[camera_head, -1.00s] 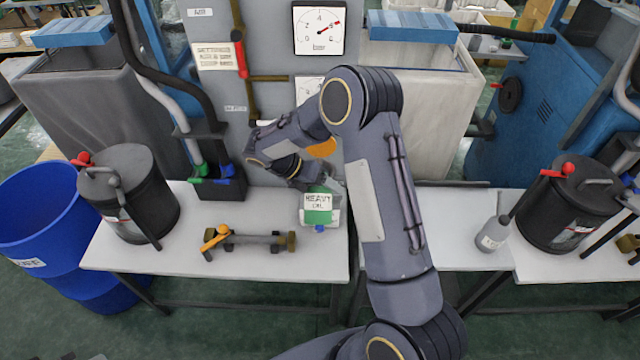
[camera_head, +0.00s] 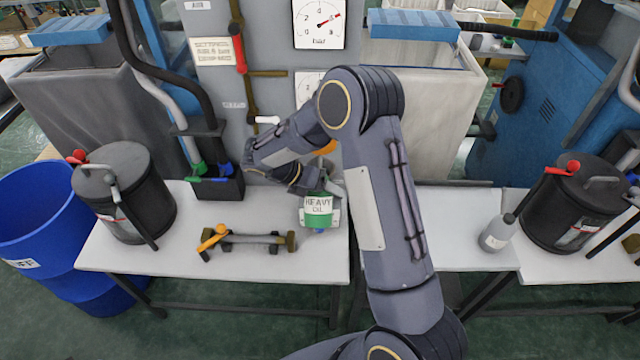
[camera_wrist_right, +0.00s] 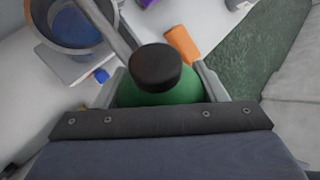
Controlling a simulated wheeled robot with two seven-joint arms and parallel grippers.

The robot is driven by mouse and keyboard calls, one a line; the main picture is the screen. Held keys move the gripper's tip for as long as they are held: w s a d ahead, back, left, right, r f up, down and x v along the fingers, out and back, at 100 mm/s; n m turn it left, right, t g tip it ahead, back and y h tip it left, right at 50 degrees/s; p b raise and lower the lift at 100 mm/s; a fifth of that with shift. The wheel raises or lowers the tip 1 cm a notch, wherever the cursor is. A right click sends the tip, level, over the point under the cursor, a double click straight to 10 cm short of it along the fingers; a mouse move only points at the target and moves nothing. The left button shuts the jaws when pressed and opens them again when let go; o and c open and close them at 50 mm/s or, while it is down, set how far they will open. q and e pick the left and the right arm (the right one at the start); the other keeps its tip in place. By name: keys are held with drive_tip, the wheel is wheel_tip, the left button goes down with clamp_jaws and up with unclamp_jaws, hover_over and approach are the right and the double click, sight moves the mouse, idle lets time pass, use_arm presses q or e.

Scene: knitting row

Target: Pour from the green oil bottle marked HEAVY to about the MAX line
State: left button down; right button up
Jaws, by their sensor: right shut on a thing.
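The green oil bottle (camera_head: 319,205) has a white label reading HEAVY OIL and stands near the right end of the left white table in the head view. In the right wrist view its black cap (camera_wrist_right: 155,68) and green shoulder (camera_wrist_right: 150,97) show between the fingers. My right gripper (camera_head: 322,188) is shut on the bottle; its fingers also show in the right wrist view (camera_wrist_right: 166,90). The bottle looks about upright; whether it touches the table is unclear. A grey round vessel with a blue inside (camera_wrist_right: 72,28) is beside it in the wrist view. No MAX line is readable. My left gripper is out of view.
An orange-handled fixture (camera_head: 245,241) lies left of the bottle. A black drum (camera_head: 125,195) stands at the left table end. A grey bottle (camera_head: 496,233) and another black drum (camera_head: 572,205) stand on the right table. A grey panel with gauges (camera_head: 320,24) rises behind.

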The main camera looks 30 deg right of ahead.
drive_tip(key=shift+f, duration=0.15)
idle(0.3)
drive_tip(key=shift+w+f+m+t+h+b, duration=0.1)
drive_tip(key=shift+f+m+t+h+b, duration=0.3)
drive_tip(key=shift+b, duration=0.75)
